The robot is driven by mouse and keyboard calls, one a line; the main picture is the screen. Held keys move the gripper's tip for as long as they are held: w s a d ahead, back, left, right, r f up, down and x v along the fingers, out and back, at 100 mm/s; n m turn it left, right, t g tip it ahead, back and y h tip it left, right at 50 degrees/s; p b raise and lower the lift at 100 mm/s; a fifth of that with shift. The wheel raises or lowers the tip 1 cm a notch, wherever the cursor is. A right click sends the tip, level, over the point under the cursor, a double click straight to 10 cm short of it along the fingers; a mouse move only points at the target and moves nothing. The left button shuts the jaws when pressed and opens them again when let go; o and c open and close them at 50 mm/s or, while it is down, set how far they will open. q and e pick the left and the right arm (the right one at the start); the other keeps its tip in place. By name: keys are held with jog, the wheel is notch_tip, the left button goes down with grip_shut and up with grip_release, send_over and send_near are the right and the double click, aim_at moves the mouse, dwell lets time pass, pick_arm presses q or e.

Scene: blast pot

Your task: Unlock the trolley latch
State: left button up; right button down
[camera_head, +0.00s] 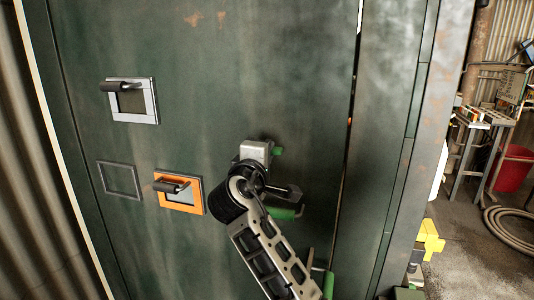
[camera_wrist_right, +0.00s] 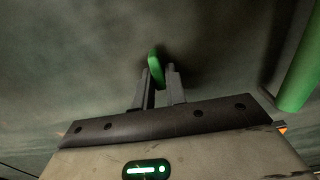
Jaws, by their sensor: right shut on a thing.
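A small green latch handle (camera_wrist_right: 155,66) stands out from the dark green metal panel and sits between my right gripper's fingertips (camera_wrist_right: 158,80) in the wrist view. The fingers are close together on it. My wrist and forearm hide part of the panel below. A longer green bar (camera_wrist_right: 300,72) is at the right of the wrist view, apart from the fingers. My left gripper is in neither view.
The green panel (camera_head: 230,70) carries a grey-framed recessed handle (camera_head: 148,105), an orange-framed one (camera_head: 195,205) and an empty frame (camera_head: 120,165). A vertical gap runs down its right side. Further right are a yellow object (camera_head: 430,238), a red bin (camera_head: 512,168) and a coiled hose (camera_head: 505,225).

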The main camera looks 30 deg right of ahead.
jog(key=c, duration=1.4)
grip_release()
jog(key=shift+c, duration=0.2)
